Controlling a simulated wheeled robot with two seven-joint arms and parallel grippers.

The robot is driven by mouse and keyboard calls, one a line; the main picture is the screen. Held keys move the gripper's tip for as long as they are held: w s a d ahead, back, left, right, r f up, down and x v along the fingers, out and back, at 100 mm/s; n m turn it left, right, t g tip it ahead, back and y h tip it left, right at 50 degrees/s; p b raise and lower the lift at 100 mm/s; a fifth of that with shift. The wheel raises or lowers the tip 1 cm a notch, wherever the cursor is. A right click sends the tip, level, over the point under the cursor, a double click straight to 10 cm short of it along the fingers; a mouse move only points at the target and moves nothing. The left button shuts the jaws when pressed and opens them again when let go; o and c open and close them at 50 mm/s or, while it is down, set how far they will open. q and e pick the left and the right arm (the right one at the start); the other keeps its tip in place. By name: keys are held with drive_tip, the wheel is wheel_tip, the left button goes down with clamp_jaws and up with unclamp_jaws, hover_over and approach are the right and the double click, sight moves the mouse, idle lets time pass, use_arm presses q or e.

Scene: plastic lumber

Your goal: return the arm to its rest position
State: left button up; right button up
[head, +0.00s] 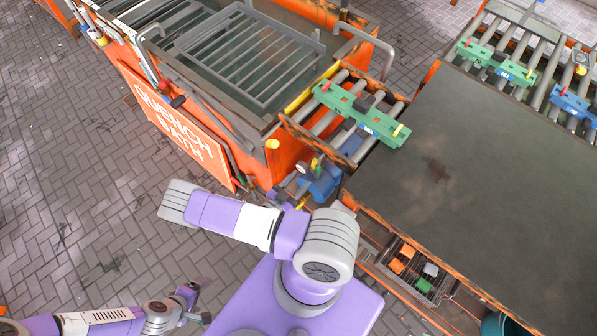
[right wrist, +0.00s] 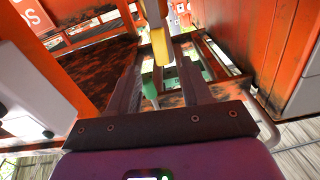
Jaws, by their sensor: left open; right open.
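My left gripper (head: 199,302) is low at the left in the head view, above the brick floor, with its two fingers apart and nothing between them. My right arm (head: 245,215) bends across the middle of the head view; its gripper is hidden there. In the right wrist view my right gripper (right wrist: 158,62) has its two dark fingers spread. A yellow part and a green part show beyond and between them; I see nothing clamped.
An orange quench bath (head: 190,130) with a grey rack stands at the upper left. A roller conveyor (head: 325,120) bears a green fixture (head: 362,113). A dark tabletop (head: 480,180) fills the right. A wire basket (head: 415,275) sits below its edge. Brick floor (head: 70,200) is open at left.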

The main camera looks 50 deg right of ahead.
idle(0.3)
drive_tip(key=s+a+f+m+g+y, duration=0.35)
drive_tip(key=s+a+m+y, duration=0.25)
drive_tip(key=m, duration=0.5)
drive_tip(key=s+a+f+m+g+y, duration=0.2)
drive_tip(key=s+a+m+g+y, duration=0.35)
drive_tip(key=m, duration=0.55)
drive_tip(key=w+a+m+t+y, duration=0.25)
drive_tip(key=a+m+y, duration=0.45)
drive_tip(key=a+m, duration=0.45)
drive_tip(key=w+a+r+m+t+y, duration=0.1)
drive_tip(key=w+a+m+t+y, duration=0.1)
drive_tip(key=w+m, duration=0.3)
drive_tip(key=w+a+r+m+t+y, duration=0.1)
drive_tip(key=w+m+t, duration=0.4)
drive_tip(key=m, duration=0.8)
drive_tip(key=shift+w+a+r+y, duration=0.3)
drive_tip(key=shift+a+r+y, duration=0.15)
drive_tip(key=shift+a, duration=0.15)
drive_tip(key=m, duration=0.2)
drive_tip(key=m+t, duration=0.1)
drive_tip(key=shift+w+d+r+m, duration=0.2)
drive_tip(key=shift+w+d+m, duration=0.05)
drive_tip(key=shift+d, duration=0.15)
drive_tip(key=shift+c, duration=0.2)
